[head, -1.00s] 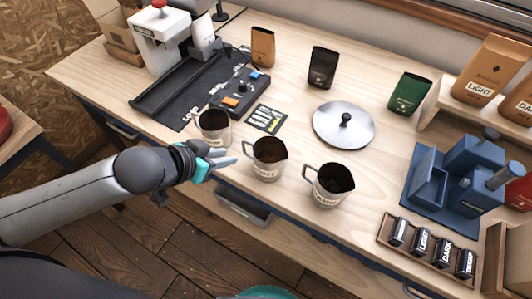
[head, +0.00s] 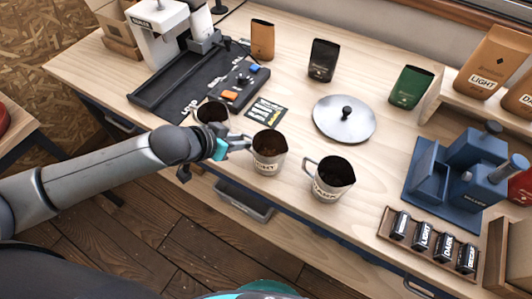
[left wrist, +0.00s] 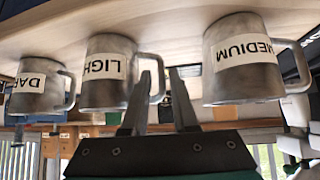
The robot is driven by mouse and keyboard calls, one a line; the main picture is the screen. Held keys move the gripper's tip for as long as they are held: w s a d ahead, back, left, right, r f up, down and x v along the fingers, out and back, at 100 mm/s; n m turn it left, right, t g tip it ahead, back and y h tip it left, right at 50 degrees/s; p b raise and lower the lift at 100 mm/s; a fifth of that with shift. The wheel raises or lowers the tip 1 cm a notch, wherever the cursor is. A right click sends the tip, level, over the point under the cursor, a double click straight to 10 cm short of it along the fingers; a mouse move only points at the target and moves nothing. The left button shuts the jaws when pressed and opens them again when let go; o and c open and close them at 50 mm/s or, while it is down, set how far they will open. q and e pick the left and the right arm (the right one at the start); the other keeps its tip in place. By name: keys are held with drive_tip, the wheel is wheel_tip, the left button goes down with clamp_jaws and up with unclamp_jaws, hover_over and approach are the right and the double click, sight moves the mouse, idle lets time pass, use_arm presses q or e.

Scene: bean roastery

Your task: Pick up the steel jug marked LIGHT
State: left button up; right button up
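The steel jug marked LIGHT (head: 268,158) stands upright on the bench, the middle of three jugs. It also shows in the left wrist view (left wrist: 108,88), upside down, with its handle toward my gripper. My left gripper (head: 243,144) is at its handle side; in the left wrist view its two fingers (left wrist: 159,74) are apart, with the handle showing between them. I cannot tell whether they touch it. The jug marked MEDIUM (left wrist: 240,75) is partly behind my left arm in the head view (head: 212,112). The jug marked DARK (head: 328,184) stands to the right. My right gripper is out of view.
A round steel lid (head: 344,122) lies behind the jugs. A black tray (head: 165,92) is at the left back. A blue machine (head: 465,170) and a rack of small labelled tins (head: 420,252) are at the right.

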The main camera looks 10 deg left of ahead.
sight(262, 151)
use_arm(q)
drive_tip(key=shift+b+x, duration=0.65)
drive_tip(key=shift+x, duration=2.1)
clamp_jaws()
